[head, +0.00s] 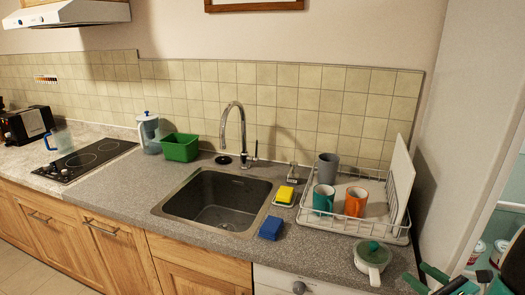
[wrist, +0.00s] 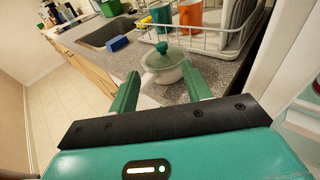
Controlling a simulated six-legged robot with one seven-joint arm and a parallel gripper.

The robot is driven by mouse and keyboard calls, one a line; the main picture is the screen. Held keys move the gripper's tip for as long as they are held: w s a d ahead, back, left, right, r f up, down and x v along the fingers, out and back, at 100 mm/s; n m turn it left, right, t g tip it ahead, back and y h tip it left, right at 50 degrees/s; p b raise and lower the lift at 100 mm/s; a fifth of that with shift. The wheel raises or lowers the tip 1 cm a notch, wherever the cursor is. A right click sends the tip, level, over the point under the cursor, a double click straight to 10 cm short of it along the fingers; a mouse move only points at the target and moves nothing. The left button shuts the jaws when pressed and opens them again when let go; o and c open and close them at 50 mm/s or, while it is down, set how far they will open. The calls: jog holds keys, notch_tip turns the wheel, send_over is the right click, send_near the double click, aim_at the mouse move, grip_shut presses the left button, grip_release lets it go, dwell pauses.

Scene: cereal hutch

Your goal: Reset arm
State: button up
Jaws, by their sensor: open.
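My gripper (wrist: 163,98) is open in the wrist view, with its two green fingers apart and nothing between them. A white lidded pot (wrist: 165,72) with a green-centred lid stands on the counter beyond the fingertips. In the head view the pot (head: 371,262) is at the front right of the counter. Part of my gripper (head: 455,283) shows at the lower right corner of the head view, to the right of the pot and apart from it.
A dish rack (head: 398,238) with cups and a white board stands behind the pot. A blue sponge (head: 271,228) lies beside the sink (head: 175,207); a yellow sponge (head: 285,193) is near it. A tall pale panel (head: 462,120) rises at right. The floor (wrist: 40,110) at left is clear.

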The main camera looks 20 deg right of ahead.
jog(key=w+a+r+n+g+y, duration=0.1)
jog(key=w+a+n+g+y, duration=0.15)
jog(key=a+n+g, duration=0.5)
jog(key=w+a+r+n+g+y, duration=0.1)
jog(key=a+r+n+g+y, duration=0.15)
jog(key=a+n, duration=0.9)
jog(key=s+a+r+n+h, duration=0.2)
jog(key=a+n+h, duration=0.1)
jog(key=a+n, duration=0.4)
jog(key=s+a+r+n+h, duration=0.3)
jog(key=a+n+h, duration=0.1)
jog(key=a+n, duration=0.3)
jog(key=shift+a+r+n+h, duration=0.15)
jog(key=shift+n+h, duration=0.15)
jog(key=shift+n, duration=0.3)
jog(key=shift+s, duration=0.1)
jog(key=shift+c, duration=1.4)
